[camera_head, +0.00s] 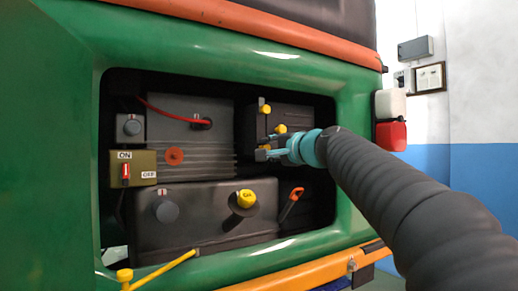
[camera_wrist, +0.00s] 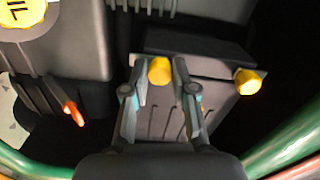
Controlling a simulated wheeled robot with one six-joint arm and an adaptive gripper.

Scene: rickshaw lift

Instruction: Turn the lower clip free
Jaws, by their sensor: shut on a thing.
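The lower clip (camera_wrist: 160,70) is a small yellow knob on the edge of a dark box. My gripper (camera_wrist: 158,78) is shut on it, with one finger on each side. In the head view, the lower clip (camera_head: 265,148) shows only in part beside my teal fingers, at the right of the bay. My gripper (camera_head: 267,154) reaches in from the right and hides part of the box (camera_head: 291,113). The upper clip (camera_head: 264,108), also yellow, sits higher on the box and shows in the wrist view (camera_wrist: 248,81). Another yellow piece (camera_head: 280,129) sits between them.
The green bay frame (camera_head: 290,252) surrounds the parts closely. Below are a dark tank (camera_head: 205,235) with a yellow cap (camera_head: 246,198) and an orange-handled lever (camera_head: 291,200). A finned grey block (camera_head: 190,125) and a switch box (camera_head: 148,168) are left.

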